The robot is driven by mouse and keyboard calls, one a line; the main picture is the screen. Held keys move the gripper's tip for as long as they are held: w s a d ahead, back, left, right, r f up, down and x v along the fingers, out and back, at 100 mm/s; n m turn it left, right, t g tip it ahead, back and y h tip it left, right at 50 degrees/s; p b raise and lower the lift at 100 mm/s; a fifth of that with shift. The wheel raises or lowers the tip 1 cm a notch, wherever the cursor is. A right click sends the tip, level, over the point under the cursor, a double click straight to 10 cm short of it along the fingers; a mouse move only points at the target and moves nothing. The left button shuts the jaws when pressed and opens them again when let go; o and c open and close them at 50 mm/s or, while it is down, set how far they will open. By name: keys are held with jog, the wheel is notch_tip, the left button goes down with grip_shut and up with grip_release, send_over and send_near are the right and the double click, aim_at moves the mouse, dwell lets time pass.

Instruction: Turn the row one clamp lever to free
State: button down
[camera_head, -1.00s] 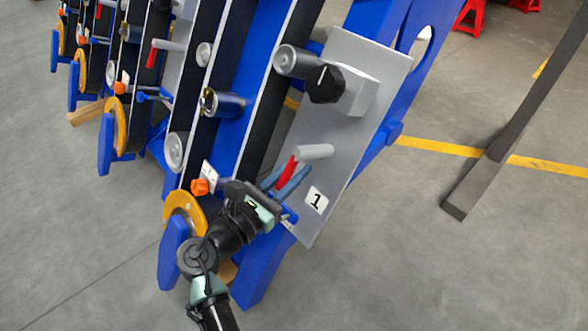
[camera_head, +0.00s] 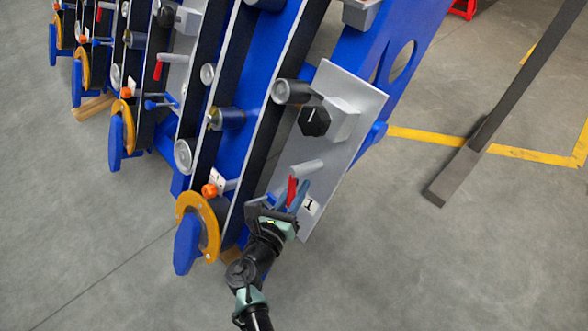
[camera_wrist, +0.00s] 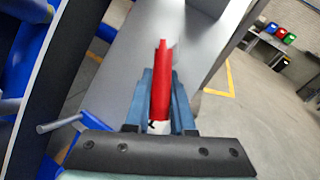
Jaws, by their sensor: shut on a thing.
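The row one clamp lever (camera_head: 292,190) is a red handle hanging below a grey cylinder (camera_head: 307,168) on the grey plate marked 1. My gripper (camera_head: 297,196) reaches up to it from below, its blue fingers at the red handle. In the wrist view the red handle (camera_wrist: 161,80) stands between the two blue fingers of my gripper (camera_wrist: 160,98), which are shut on it. The fingers hide the handle's lower sides, and a pale band shows at its base.
A black knob (camera_head: 314,121) sits on a grey block above the lever. An orange knob (camera_head: 209,190) and an orange disc (camera_head: 212,228) lie to the left.

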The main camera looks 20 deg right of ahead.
jog(key=n+y+p, duration=0.1)
jog(key=n+p, duration=0.2)
jog(key=p, duration=0.2)
jog(key=s+d+r+n+y+p, duration=0.1)
jog(key=n+y+p, duration=0.1)
jog(key=p, duration=0.4)
jog(key=s+d+r+n+y+p, duration=0.1)
jog(key=n+y+p, duration=0.1)
jog(key=n+p, duration=0.2)
jog(key=shift+r+n+g+p, duration=0.1)
jog(key=shift+n+g+p, duration=0.3)
jog(key=shift+p, duration=0.55)
jog(key=c, duration=0.8)
grip_release()
jog(key=shift+o, duration=0.2)
